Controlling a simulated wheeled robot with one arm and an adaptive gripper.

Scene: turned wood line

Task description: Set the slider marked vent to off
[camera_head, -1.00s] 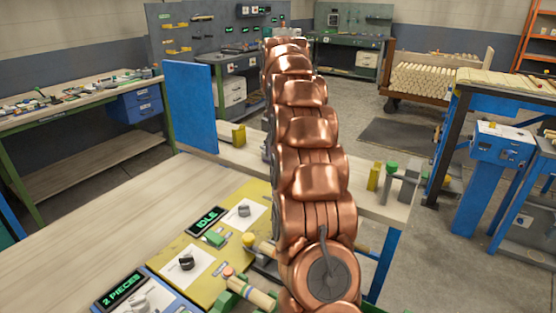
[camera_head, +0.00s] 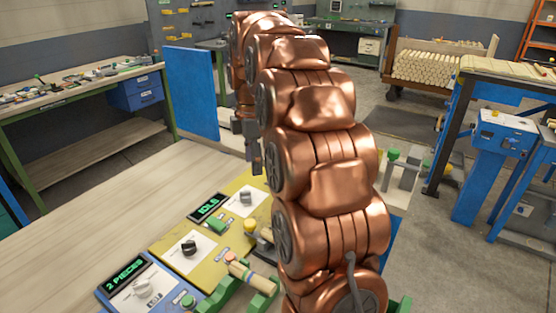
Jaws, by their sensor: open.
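I cannot make out a slider marked vent in the view; the labels are too small to read, and my copper arm hides part of the bench. A yellow control panel (camera_head: 168,246) lies on the bench with a black knob (camera_head: 190,247), a grey knob (camera_head: 246,196) and a display reading IDLE (camera_head: 207,207). My gripper (camera_head: 256,168) hangs pointing down at the far side of my arm, above the bench behind the yellow panel. It is open, seen small and partly edge-on, with nothing visible in it.
A blue panel (camera_head: 168,293) with a 2 PIECES display (camera_head: 126,270) sits at the near left. A striped wooden piece (camera_head: 251,276) rests in green holders beside the panels. An upright blue board (camera_head: 191,95) stands behind the bench. The wooden bench top (camera_head: 110,225) is clear at left.

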